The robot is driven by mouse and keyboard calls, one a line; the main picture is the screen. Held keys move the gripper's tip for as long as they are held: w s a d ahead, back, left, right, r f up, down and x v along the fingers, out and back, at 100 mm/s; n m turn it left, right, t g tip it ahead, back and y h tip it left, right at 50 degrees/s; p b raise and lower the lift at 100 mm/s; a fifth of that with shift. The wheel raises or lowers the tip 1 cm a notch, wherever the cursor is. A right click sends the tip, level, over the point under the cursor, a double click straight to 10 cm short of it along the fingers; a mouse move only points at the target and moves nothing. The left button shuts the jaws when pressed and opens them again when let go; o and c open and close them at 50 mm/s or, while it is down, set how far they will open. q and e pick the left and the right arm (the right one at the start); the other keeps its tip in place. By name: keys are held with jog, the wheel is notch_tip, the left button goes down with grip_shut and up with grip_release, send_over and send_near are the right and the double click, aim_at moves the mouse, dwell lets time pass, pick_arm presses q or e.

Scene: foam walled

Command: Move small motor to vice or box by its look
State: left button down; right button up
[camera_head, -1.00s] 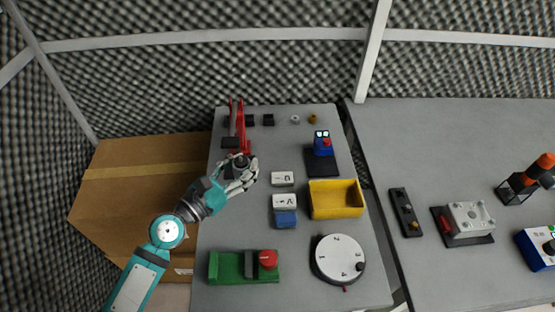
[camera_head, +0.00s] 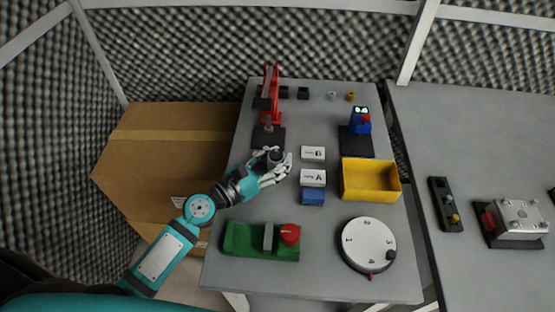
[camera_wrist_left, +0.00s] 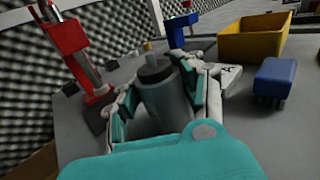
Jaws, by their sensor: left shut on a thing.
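My left gripper (camera_head: 278,164) is shut on the small motor (camera_head: 276,155), just in front of the red press's base and left of the white blocks. In the left wrist view the motor (camera_wrist_left: 161,98) is an upright grey cylinder with a black top, between the fingers of the gripper (camera_wrist_left: 165,100); its lower part is hidden. A green vice-like fixture (camera_head: 262,240) with a grey jaw and red knob lies at the table's front left. An open yellow box (camera_head: 370,192) stands at the right of the table; it shows in the left wrist view (camera_wrist_left: 252,45). My right gripper is not seen.
A red press (camera_head: 271,98) stands behind the gripper. White blocks marked B (camera_head: 313,153) and A (camera_head: 313,177), and a blue block (camera_head: 313,196), lie right of it. A numbered dial (camera_head: 368,243) is front right. A blue device (camera_head: 361,121) stands back right.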

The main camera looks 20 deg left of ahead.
pick_arm(q)
jog(key=shift+f, duration=0.1)
jog(key=c, duration=0.7)
grip_release()
jog(key=shift+c, duration=0.2)
